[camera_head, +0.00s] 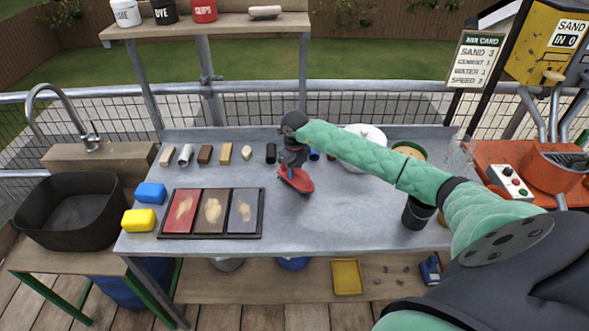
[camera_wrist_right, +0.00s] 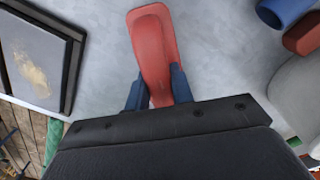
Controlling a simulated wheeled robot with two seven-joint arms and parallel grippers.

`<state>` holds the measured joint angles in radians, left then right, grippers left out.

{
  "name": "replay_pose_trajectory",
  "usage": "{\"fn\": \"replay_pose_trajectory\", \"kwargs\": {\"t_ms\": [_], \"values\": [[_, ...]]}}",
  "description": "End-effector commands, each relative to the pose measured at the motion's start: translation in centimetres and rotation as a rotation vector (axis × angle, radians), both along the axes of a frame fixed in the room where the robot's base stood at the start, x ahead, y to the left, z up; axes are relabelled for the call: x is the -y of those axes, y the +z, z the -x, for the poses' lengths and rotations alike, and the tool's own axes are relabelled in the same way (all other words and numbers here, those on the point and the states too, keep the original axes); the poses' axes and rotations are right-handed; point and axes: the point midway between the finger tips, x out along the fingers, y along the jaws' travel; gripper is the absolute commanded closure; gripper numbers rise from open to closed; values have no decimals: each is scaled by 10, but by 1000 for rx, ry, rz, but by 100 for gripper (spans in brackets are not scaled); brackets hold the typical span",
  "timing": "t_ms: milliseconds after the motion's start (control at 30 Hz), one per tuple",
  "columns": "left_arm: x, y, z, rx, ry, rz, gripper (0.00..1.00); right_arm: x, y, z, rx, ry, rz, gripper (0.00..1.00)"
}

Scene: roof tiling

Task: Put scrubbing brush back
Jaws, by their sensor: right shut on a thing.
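My right gripper (camera_head: 292,164) is over the middle of the grey metal table. It is shut on a red, long, rounded tool (camera_head: 298,181), which I take to be the scrubbing brush; no bristles show. In the right wrist view the gripper's two blue-grey fingers (camera_wrist_right: 158,90) pinch the narrow part of the red tool (camera_wrist_right: 152,42), and its broad rounded end points away from the wrist. The tool is low over the table; I cannot tell whether it touches. My left gripper is not in view.
A black tray (camera_head: 260,219) with three coloured panels lies left of the gripper, beside yellow (camera_head: 138,220) and blue (camera_head: 150,193) sponges. Several small blocks and cylinders line the back. A black cup (camera_head: 417,213) and white bowl (camera_head: 372,133) are right. The table's front middle is clear.

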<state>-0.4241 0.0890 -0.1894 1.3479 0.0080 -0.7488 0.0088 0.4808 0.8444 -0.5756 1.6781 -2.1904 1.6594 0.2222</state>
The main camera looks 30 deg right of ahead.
Motion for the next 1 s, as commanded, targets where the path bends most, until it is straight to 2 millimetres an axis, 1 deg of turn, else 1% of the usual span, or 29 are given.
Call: {"fn": "replay_pose_trajectory", "kwargs": {"t_ms": [267, 300, 367, 400, 833, 900, 1000], "values": [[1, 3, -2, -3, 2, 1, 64, 0, -2, 0, 0, 0, 0, 98], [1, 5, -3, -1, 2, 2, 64, 0, -2, 0, 0, 0, 0, 71], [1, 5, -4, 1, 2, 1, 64, 0, -2, 0, 0, 0, 0, 59], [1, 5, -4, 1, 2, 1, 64, 0, -2, 0, -1, 0, 0, 55], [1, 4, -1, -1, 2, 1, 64, 0, 1, 0, 0, 0, 0, 55], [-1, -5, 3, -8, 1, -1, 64, 0, 3, 0, 1, 0, 0, 55], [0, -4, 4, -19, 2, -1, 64, 0, 9, 0, 0, 1, 1, 55]]}}
